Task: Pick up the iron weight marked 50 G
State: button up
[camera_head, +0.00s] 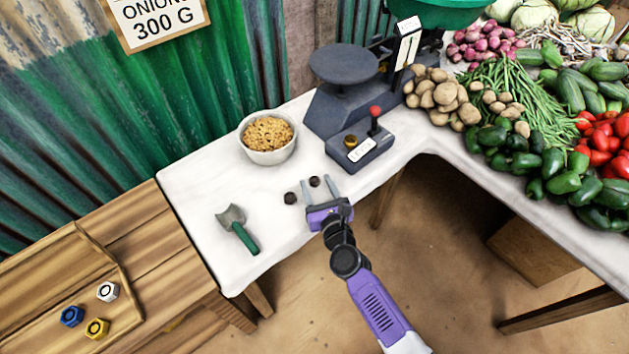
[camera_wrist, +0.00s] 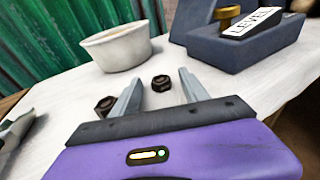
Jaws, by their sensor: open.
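Two small dark weights lie on the white table: one weight (camera_head: 290,198) just left of my gripper, the other weight (camera_head: 314,182) ahead of and between its fingertips. In the wrist view the left weight (camera_wrist: 106,105) is outside the left finger and the other weight (camera_wrist: 161,82) shows beyond the gap between the fingers. I cannot read markings on either, so I cannot tell which is 50 G. My gripper (camera_head: 317,185) is open and empty, low over the table; it also shows in the wrist view (camera_wrist: 161,85).
A bowl of grains (camera_head: 267,157) stands behind left. A scale (camera_head: 343,100) and a box with a LEVEL label (camera_head: 372,152) stand behind right. A green-handled scoop (camera_head: 245,236) lies left. Coloured nuts (camera_head: 97,328) lie on the wooden bench. Vegetables fill the right table.

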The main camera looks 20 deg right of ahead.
jog(key=shift+w+f, duration=0.1)
jog(key=shift+w, duration=0.35)
grip_shut()
